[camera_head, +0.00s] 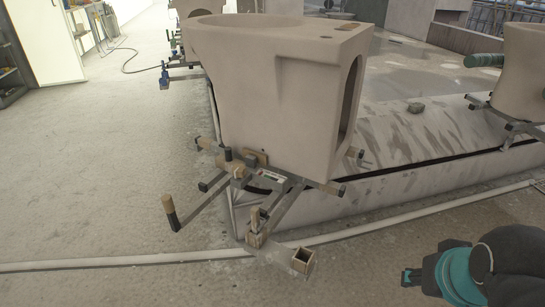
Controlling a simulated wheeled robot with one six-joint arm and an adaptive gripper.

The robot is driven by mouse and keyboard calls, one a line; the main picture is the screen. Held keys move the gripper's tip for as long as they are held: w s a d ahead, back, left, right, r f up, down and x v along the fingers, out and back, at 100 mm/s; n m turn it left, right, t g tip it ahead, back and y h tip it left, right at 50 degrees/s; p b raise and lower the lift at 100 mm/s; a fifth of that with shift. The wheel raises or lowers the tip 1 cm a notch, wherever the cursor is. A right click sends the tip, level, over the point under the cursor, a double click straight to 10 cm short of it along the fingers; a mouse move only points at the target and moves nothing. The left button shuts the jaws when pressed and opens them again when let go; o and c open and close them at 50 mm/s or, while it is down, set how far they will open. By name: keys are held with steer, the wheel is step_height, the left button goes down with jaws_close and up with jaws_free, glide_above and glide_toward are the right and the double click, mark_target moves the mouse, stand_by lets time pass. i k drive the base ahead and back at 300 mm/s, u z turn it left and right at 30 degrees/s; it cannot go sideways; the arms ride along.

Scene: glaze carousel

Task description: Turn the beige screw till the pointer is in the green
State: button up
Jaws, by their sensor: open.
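A small beige piece (239,173), possibly the beige screw, sits on the metal frame under the front toilet body. Beside it is a small whitish plate (271,177), perhaps the scale; no pointer or green zone can be made out at this size.
The beige toilet body (265,85) stands over the metal frame (285,205). An open square tube end (302,260) juts toward me. A pale pipe or hose (120,262) runs along the floor. The floor at left (90,170) is clear. Another ceramic body (522,75) stands at right.

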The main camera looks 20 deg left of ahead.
mark_target(240, 171)
steer(key=u, duration=0.1)
steer(key=i, duration=0.85)
steer(key=u, duration=0.45)
